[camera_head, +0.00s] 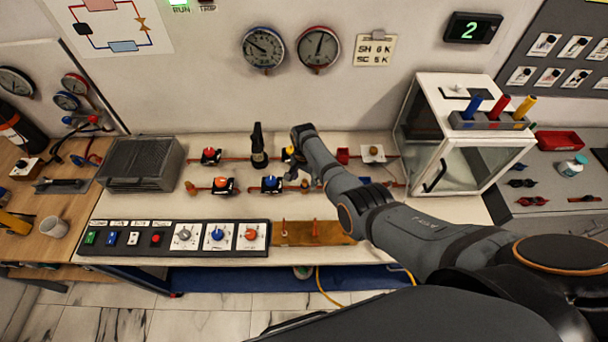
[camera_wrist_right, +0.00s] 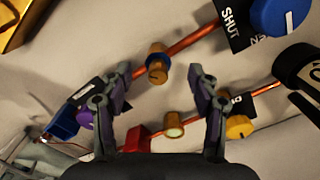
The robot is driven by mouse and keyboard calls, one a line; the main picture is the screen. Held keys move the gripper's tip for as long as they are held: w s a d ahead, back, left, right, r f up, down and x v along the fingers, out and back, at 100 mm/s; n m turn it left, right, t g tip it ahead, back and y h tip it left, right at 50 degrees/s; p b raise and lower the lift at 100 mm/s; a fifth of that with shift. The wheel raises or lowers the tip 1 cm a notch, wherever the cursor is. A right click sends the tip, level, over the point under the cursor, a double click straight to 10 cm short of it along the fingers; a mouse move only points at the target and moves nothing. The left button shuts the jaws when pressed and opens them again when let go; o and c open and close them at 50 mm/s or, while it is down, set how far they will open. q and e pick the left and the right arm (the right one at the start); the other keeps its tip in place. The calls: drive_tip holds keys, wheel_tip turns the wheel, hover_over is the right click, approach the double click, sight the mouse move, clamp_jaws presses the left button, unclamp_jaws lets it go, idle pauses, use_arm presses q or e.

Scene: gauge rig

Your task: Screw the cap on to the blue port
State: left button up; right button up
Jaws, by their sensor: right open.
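In the right wrist view a brass fitting with a blue band (camera_wrist_right: 157,64), which looks like the blue port, sits beside a copper pipe. My right gripper (camera_wrist_right: 160,74) is open, with its two fingers spread on either side of this fitting and no visible contact. I cannot tell whether a cap is on it. In the head view my right gripper (camera_head: 297,178) hangs over the pipes, right of a blue valve knob (camera_head: 270,182), and its arm hides part of the bench. My left gripper is not in view.
An orange-brown tray (camera_head: 345,236) with small upright parts lies at the bench front. A red block (camera_head: 342,155) and a black upright cylinder (camera_head: 258,150) stand near the pipes. A glass-sided cabinet (camera_head: 425,125) is at right, a metal box (camera_head: 140,160) at left.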

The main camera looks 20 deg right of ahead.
wheel_tip(320, 180, up, 12)
drive_tip(key=shift+f, duration=0.15)
idle(0.4)
